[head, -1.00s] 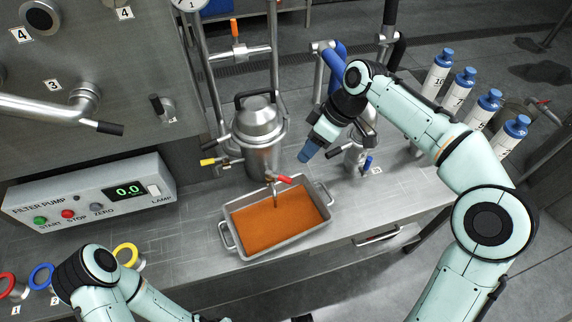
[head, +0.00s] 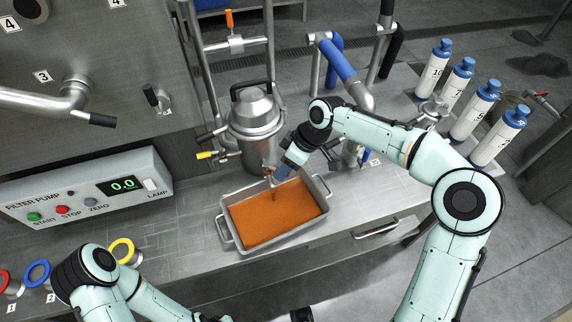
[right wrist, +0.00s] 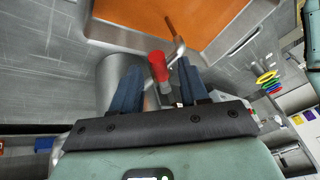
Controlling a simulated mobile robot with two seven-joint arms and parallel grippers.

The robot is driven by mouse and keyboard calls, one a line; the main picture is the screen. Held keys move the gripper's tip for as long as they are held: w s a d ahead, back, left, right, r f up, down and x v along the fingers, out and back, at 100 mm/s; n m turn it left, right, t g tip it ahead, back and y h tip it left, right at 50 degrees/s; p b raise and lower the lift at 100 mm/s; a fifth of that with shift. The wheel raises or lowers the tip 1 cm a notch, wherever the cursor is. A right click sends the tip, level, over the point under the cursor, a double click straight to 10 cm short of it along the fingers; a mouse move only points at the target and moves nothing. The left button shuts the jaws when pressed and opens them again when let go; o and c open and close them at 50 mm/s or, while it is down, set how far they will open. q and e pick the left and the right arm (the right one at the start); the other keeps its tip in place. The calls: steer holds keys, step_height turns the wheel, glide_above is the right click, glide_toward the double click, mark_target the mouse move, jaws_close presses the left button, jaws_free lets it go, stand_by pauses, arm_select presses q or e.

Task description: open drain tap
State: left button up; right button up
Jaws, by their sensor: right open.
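The drain tap (head: 273,194) is at the low front of the steel jacketed vessel (head: 256,118), its spout over a tray. In the head view my right gripper (head: 284,172) covers its red handle. In the right wrist view the red handle (right wrist: 158,66) shows between the two blue fingers of my right gripper (right wrist: 160,74). The fingers stand apart, one on each side of the handle, and are open. The metal tray (head: 228,233) below holds orange liquid.
A filter pump box (head: 85,195) reading 0.0 stands on the left of the bench. A yellow-handled valve (head: 205,155) is left of the vessel. A blue-handled valve (head: 366,155) is at right, close to my right arm. Several blue-capped bottles (head: 433,70) stand at far right.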

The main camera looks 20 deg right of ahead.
jaws_close()
arm_select(q)
steer(key=shift+f, duration=0.1)
